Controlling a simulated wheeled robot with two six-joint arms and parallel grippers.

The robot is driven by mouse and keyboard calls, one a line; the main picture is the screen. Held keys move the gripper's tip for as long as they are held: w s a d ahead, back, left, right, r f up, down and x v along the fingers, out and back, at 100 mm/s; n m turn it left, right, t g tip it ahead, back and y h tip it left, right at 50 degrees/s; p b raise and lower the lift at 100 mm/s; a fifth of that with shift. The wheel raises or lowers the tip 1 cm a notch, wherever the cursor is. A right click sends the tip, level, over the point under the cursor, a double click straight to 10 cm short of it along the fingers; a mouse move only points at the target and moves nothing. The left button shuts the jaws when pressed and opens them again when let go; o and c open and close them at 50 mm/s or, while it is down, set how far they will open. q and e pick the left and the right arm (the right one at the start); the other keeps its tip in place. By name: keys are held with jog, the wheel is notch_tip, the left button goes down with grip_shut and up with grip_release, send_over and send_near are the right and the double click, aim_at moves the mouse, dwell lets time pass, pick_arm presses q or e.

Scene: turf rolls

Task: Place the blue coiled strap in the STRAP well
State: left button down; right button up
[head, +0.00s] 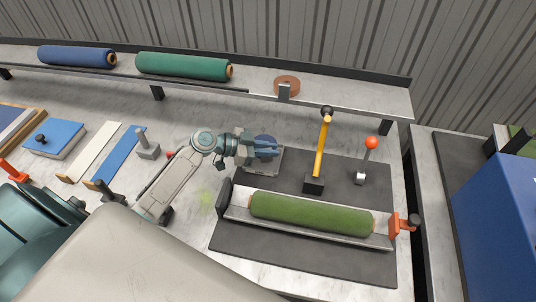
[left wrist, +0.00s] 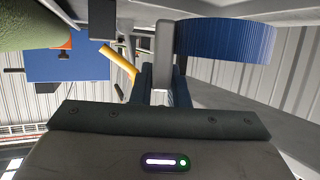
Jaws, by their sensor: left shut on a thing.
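The blue coiled strap (head: 264,139) is a flat ribbed disc, partly hidden by my left gripper (head: 266,149) in the head view. In the left wrist view the coil (left wrist: 225,40) is large, with a light grey tab (left wrist: 163,45) beside it between my fingers. My left gripper is shut on this tab. A grey square holder (head: 265,168) lies below the gripper at the mat's back left, mostly covered; it may be the STRAP well, but no label is readable. I cannot tell whether the coil touches it. My right gripper is not in view.
A yellow-handled lever (head: 322,148) and a red-knobbed lever (head: 367,150) stand right of the gripper. A green turf roll (head: 311,214) lies in a trough in front. A brown coil (head: 286,83) and blue and green rolls lie on the back shelf.

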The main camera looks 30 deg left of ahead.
aim_at(268, 160)
pick_arm(q)
notch_tip(268, 160, down, 3)
jog(key=shift+f+p, duration=0.2)
jog(key=shift+p, duration=0.4)
jog(key=shift+f, duration=0.2)
jog(key=shift+f+b, duration=0.2)
jog(key=shift+b, duration=0.15)
jog(key=c, duration=1.4)
grip_release()
jog(key=shift+r, duration=0.1)
jog(key=shift+r, duration=0.1)
